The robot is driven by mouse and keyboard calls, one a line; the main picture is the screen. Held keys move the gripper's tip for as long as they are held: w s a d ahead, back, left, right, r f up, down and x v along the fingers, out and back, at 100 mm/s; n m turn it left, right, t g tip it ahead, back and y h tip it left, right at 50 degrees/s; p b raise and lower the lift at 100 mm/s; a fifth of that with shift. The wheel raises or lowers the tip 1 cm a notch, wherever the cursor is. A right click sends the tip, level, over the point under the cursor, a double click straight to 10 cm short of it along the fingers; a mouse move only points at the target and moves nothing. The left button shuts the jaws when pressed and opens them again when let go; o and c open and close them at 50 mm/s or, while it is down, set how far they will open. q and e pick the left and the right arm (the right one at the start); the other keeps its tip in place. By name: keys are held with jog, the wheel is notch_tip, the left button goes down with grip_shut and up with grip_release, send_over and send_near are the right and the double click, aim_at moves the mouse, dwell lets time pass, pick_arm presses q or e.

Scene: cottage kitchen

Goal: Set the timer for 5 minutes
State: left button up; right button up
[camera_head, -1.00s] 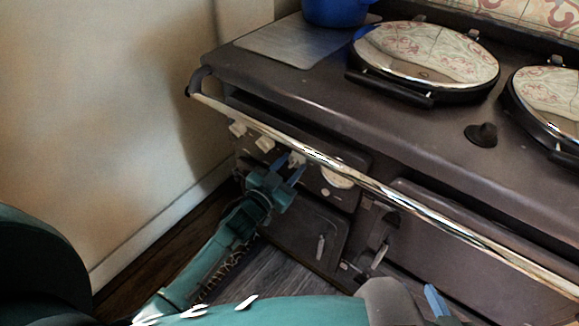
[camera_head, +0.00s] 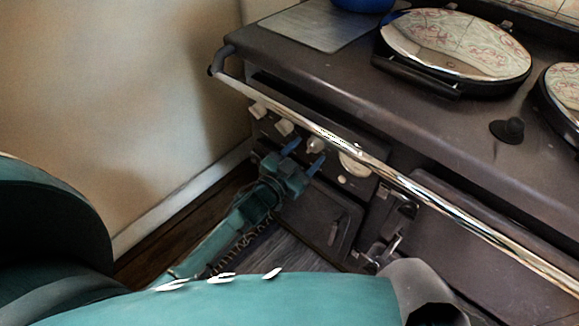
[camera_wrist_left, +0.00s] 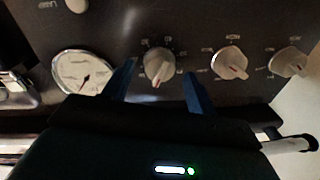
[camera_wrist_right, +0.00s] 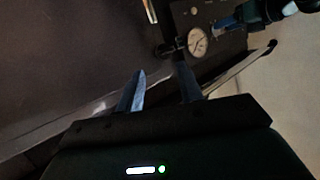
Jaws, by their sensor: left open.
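The timer knob appears to be the white knob (camera_wrist_left: 159,66) with a red mark and small numbers around it, on the cooker's dark front panel. In the head view, that knob (camera_head: 315,146) sits under the chrome rail. My left gripper (camera_wrist_left: 160,72) is open, with one blue finger on each side of the knob's lower part in the left wrist view; contact cannot be told. The left gripper (camera_head: 303,155) is at the panel in the head view. My right gripper (camera_wrist_right: 160,72) is open and empty in front of the cooker.
Two more white knobs (camera_wrist_left: 229,63) (camera_wrist_left: 289,62) lie to the right in the left wrist view. A round gauge (camera_wrist_left: 84,72) is to the left. The chrome rail (camera_head: 400,188) runs across the cooker front. A wall (camera_head: 120,100) stands at left.

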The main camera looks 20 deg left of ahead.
pick_arm(q)
jog(key=v, duration=1.2)
jog(key=shift+p, duration=0.45)
pick_arm(e)
jog(key=shift+w+a+f+g, duration=0.15)
jog(key=shift+a+f+g, duration=0.1)
jog(key=shift+g, duration=0.15)
pick_arm(q)
jog(key=shift+s, duration=0.1)
pick_arm(e)
jog(key=shift+r, duration=0.1)
pick_arm(q)
jog(key=s+d+r+n+g+y+p, duration=0.1)
jog(key=s+d+r+g+p, duration=0.2)
jog(key=s+p, duration=0.3)
jog(key=s+d+r+n+g+y+p, duration=0.1)
jog(key=s+d+r+n+g+p, duration=0.1)
jog(key=s+r+p, duration=0.3)
jog(key=s+d+g+p, duration=0.1)
jog(key=p, duration=0.2)
jog(key=shift+s+r+g, duration=0.15)
jog(key=shift+g, duration=0.25)
pick_arm(e)
jog(key=r, duration=0.1)
jog(key=r+g, duration=0.1)
jog(key=r, duration=0.1)
jog(key=r+g+h, duration=0.1)
jog(key=shift+d+r+n, duration=0.2)
jog(key=shift+d+n, duration=0.15)
jog(key=shift+n, duration=0.05)
